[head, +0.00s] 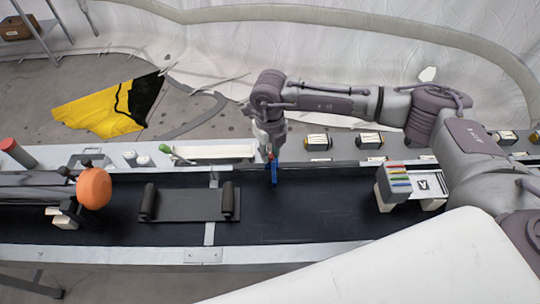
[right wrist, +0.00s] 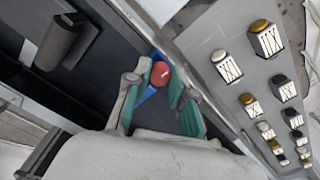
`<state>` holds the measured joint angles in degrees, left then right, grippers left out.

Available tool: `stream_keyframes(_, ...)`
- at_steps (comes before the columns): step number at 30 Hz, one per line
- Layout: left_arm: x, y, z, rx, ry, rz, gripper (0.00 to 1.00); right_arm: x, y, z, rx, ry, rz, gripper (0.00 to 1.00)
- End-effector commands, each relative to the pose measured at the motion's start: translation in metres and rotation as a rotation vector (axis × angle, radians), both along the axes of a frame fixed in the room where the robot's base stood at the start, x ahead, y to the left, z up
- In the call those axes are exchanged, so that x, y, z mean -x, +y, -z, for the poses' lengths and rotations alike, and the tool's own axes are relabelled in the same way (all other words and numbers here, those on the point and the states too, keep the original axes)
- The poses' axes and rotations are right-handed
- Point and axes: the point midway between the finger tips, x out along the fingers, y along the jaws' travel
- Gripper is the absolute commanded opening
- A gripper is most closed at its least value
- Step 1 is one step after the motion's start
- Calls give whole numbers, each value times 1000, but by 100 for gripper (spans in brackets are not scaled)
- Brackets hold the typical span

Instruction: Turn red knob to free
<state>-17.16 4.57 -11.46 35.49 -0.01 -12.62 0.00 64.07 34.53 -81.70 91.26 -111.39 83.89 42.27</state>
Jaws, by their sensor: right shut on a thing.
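The red knob (right wrist: 160,74) sits on a blue part (right wrist: 147,96) at the dark panel's edge in the right wrist view. The blue part also shows in the head view (head: 274,178), near the far edge of the dark strip. My right gripper (head: 271,158) reaches down onto it from above. In the right wrist view its green-padded fingers (right wrist: 161,82) stand on either side of the red knob and are shut on it. The knob's marking is too small to read. I do not see my left gripper.
An orange ball (head: 94,188) and a flat dark plate with rollers (head: 186,204) stand on the left. A grey box with coloured strips (head: 396,183) stands on the right. The dark strip (head: 310,215) between is clear.

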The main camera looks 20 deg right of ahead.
Motion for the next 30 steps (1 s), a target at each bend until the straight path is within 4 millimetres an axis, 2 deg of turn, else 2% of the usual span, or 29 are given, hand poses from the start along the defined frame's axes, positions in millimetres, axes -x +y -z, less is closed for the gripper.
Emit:
stream_keyframes(6,1,0,10,0,1,0,49,-1,0,-1,-2,-5,-62,0)
stream_keyframes(20,1,0,10,0,1,0,49,-2,0,-2,-2,-5,-79,0)
stream_keyframes(21,1,0,10,0,1,0,49,-2,0,-3,-2,-5,-79,25)
stream_keyframes(25,1,0,10,0,1,0,49,-1,0,-2,-2,-4,-78,47)
stream_keyframes(30,1,0,10,0,1,0,49,-1,0,-1,-2,-3,-78,49)
